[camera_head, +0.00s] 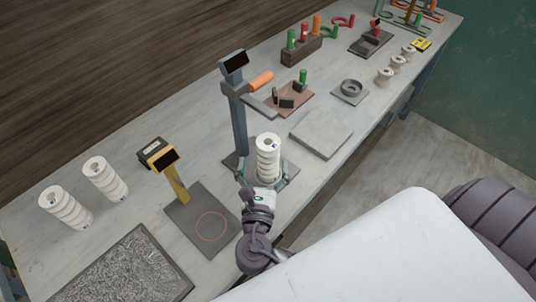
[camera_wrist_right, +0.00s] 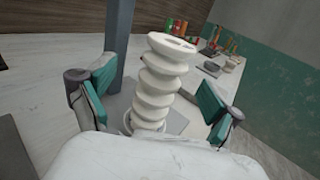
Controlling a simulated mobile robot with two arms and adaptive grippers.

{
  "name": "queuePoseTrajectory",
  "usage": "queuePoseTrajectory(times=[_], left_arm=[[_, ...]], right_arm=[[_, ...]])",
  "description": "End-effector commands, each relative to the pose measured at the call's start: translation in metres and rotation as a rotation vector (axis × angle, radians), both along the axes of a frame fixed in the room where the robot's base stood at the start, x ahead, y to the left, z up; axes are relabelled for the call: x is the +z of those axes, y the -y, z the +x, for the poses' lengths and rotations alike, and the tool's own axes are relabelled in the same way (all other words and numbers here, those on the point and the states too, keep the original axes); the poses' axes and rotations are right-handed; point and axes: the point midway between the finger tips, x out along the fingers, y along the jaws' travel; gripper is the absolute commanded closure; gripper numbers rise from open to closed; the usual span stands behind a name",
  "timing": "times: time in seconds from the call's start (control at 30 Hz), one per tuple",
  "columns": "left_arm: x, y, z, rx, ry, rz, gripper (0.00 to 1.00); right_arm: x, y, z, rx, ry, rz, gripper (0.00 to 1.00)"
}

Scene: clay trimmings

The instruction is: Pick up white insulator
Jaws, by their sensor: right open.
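A white ribbed insulator (camera_head: 268,158) stands upright on the base of a grey stand with an orange handle. My right gripper (camera_head: 264,180) is open, with its fingers on either side of the insulator's lower part. In the right wrist view, the insulator (camera_wrist_right: 163,80) stands between the two teal finger pads (camera_wrist_right: 158,96), with a gap on each side. Its bottom is partly hidden by the gripper body. Two more white insulators, one far left (camera_head: 65,207) and one beside it (camera_head: 105,178), stand at the left of the table. My left gripper is not in view.
The grey column (camera_head: 238,115) rises just behind the insulator. A yellow stand (camera_head: 170,172) on a dark plate is to the left, with a textured tray (camera_head: 122,272) in front. A flat grey slab (camera_head: 322,131) lies to the right. Smaller white spools (camera_head: 385,76) stand farther back.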

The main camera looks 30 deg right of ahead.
Motion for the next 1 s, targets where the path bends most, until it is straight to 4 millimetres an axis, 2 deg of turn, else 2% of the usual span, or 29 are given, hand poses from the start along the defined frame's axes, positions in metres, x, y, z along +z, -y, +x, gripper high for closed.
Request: queuePoseTrajectory(times=[0.2,0.33,0.63,0.67,1.0], left_arm=[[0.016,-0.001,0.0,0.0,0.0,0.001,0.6],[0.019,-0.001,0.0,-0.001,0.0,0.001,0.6],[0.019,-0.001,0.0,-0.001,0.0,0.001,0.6],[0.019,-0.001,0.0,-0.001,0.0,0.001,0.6],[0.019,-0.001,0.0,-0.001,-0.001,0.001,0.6]], right_arm=[[0.002,0.022,0.021,-0.002,-0.001,-0.004,0.09],[-0.001,0.031,0.034,0.0,0.0,-0.002,0.09],[-0.003,0.034,0.039,-0.001,-0.001,0.0,0.09],[-0.003,0.034,0.039,-0.001,-0.001,0.0,0.12],[-0.003,0.034,0.039,-0.001,-0.001,0.0,0.69]])
